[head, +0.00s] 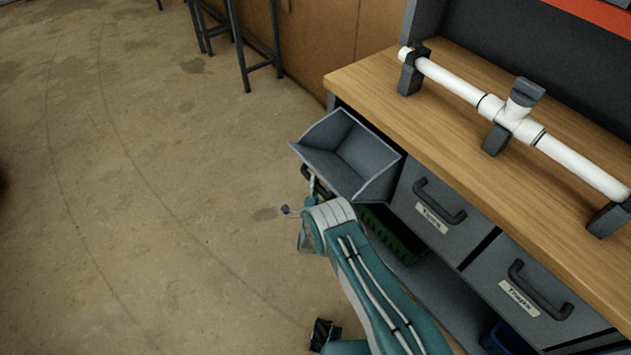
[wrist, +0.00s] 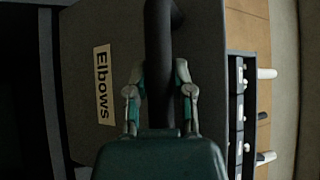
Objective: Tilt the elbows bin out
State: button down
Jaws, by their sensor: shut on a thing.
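The elbows bin (head: 352,160) is a grey bin tilted out from under the bench, its open top showing and the visible inside bare. In the wrist view its front (wrist: 100,60) fills much of the picture, with a label (wrist: 103,85) reading "Elbows". Its dark bar handle (wrist: 161,45) runs between the fingers of my gripper (wrist: 160,88), which is shut on it. In the head view the handle (head: 316,183) is partly seen, and my wrist hides much of the bin's front.
Two shut bins, "Tees" (head: 440,208) and "Traps" (head: 530,290), sit to the right. The wooden bench top (head: 375,85) carries a white pipe (head: 450,80) on dark supports. A green crate (head: 385,240) is below. Open floor (head: 170,200) lies left; stool legs (head: 240,45) stand behind.

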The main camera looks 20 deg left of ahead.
jog(key=shift+s+d+f, duration=0.15)
jog(key=shift+s+f, duration=0.05)
jog(key=shift+f, duration=0.35)
jog(key=c, duration=0.5)
grip_release()
jog(key=shift+c, duration=0.2)
jog(key=shift+o, duration=0.3)
jog(key=shift+r, duration=0.1)
jog(key=v, duration=1.2)
jog(key=shift+a, duration=0.2)
jog(key=shift+w, duration=0.1)
